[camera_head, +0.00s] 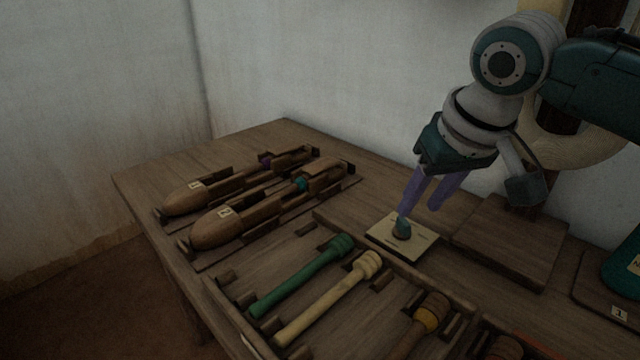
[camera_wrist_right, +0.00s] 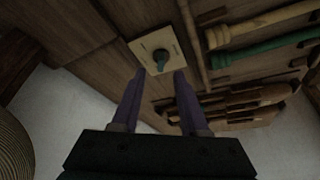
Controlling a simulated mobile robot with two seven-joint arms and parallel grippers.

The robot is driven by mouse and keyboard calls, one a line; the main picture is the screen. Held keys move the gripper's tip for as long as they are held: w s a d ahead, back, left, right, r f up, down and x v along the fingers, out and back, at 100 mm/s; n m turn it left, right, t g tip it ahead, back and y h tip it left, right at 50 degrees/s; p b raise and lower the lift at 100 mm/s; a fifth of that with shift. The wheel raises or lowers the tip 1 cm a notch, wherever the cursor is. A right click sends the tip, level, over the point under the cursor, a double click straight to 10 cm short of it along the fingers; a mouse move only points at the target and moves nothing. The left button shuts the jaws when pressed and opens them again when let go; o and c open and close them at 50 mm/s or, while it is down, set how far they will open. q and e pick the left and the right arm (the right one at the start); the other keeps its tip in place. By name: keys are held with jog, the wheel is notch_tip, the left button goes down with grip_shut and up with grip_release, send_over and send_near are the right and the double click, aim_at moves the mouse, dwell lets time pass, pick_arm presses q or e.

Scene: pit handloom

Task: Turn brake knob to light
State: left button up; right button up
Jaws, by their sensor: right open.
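My right gripper (camera_head: 418,211) has purple fingers and comes down from above. In the wrist view the right gripper (camera_wrist_right: 160,74) is open, with nothing between its fingers. One finger partly overlaps the knob in the head view, and I cannot tell whether they touch. My left gripper is not in view.
Two wooden shuttles (camera_head: 228,225) lie at the left. A wooden block base (camera_head: 510,242) stands right of the plate. A wall is behind.

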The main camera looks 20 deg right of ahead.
aim_at(406, 223)
jog(key=b+x, duration=0.2)
jog(key=x, duration=0.3)
jog(key=shift+w+a+f, duration=0.1)
jog(key=shift+f, duration=0.05)
grip_shut()
dwell(0.4)
